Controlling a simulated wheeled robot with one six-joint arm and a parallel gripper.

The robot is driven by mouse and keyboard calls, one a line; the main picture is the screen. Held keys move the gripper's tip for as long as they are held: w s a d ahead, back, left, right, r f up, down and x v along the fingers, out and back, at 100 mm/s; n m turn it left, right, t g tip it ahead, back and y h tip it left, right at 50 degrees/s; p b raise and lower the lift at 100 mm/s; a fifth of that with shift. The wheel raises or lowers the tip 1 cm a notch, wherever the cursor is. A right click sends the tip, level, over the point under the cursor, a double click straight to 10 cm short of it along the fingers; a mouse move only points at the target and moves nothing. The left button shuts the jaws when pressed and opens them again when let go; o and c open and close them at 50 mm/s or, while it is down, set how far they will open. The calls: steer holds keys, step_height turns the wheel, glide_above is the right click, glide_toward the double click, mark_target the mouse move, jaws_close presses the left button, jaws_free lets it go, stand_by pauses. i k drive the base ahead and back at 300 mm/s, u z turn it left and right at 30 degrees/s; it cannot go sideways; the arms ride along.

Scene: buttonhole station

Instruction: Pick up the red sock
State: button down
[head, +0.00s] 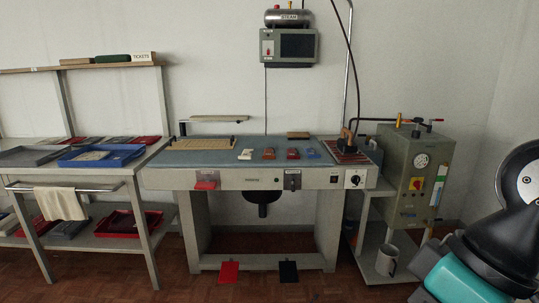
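No thing is plainly a sock at this size. A small red item (293,154) lies on the blue-grey top of the pressing table (225,148), in a row with a white item (245,154), an orange-brown item (268,154) and a blue item (312,153). I cannot tell whether the red one is a sock. Part of my arm shows at the lower right edge. My gripper is not in view.
A shelf rack at left holds a blue tray (70,161) and a red tray (115,231). A red pedal (228,273) and a black pedal (288,272) are on the floor.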

mark_target(292, 153)
steer(key=u, duration=0.2)
steer(key=i, duration=2.9)
steer(key=z, duration=0.1)
